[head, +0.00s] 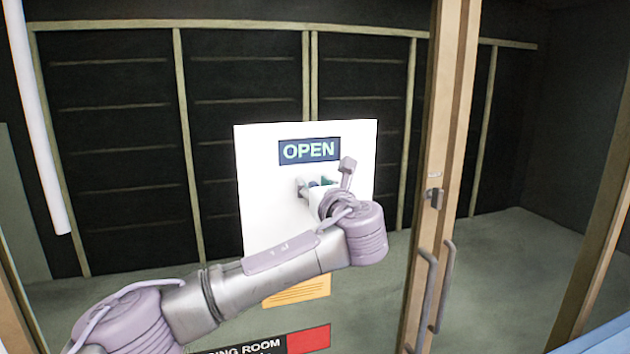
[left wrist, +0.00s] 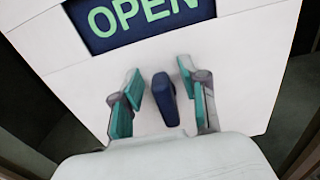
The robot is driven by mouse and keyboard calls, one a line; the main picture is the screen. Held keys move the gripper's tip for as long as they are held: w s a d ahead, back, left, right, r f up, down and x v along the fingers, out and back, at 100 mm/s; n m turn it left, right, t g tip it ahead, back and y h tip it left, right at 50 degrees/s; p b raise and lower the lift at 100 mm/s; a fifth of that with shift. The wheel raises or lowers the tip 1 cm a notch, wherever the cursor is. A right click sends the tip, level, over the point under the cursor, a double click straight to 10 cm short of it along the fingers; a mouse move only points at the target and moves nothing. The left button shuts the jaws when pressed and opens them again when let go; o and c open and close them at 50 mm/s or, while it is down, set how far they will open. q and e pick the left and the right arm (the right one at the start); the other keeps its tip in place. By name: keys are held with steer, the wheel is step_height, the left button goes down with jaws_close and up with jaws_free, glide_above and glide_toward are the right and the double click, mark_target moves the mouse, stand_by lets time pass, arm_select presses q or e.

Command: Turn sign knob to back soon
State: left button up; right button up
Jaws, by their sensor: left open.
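A white sign panel (head: 262,190) hangs in front of the glass, with a dark plate reading "OPEN" (head: 309,150) near its top. The same plate shows at the top of the left wrist view (left wrist: 140,18). Below it is a dark blue sign knob (left wrist: 165,99), standing roughly upright in that view. My left gripper (left wrist: 163,98) is open, with one teal-padded finger on each side of the knob. A gap shows between each finger and the knob. In the head view my left gripper (head: 316,186) is at the panel, and my wrist hides part of it. My right gripper is not in view.
An orange notice (head: 300,292) and a dark "...ING ROOM" sign with a red end (head: 308,340) are below the panel, partly behind my arm. A wooden door post (head: 440,170) with metal handles (head: 430,290) stands to the right.

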mark_target(303, 200)
arm_select(q)
jaws_close()
steer(key=shift+s+f+n+b, duration=0.15)
steer(key=shift+n+b, duration=0.25)
steer(key=shift+b, duration=0.25)
steer(key=shift+s+a+f+n+b, duration=0.1)
steer(key=shift+a+f+n+b, duration=0.3)
steer(key=shift+n+b, duration=2.2)
steer(key=shift+s+a+f+n+b, duration=0.1)
steer(key=shift+a+f+n+b, duration=0.35)
steer(key=shift+n+b, duration=2.15)
steer(key=shift+s+a+f+n+b, duration=0.1)
steer(key=shift+a+f+n+b, duration=0.3)
steer(key=shift+n+b, duration=2.2)
steer(key=shift+n+p, duration=0.6)
steer(key=shift+n, duration=0.3)
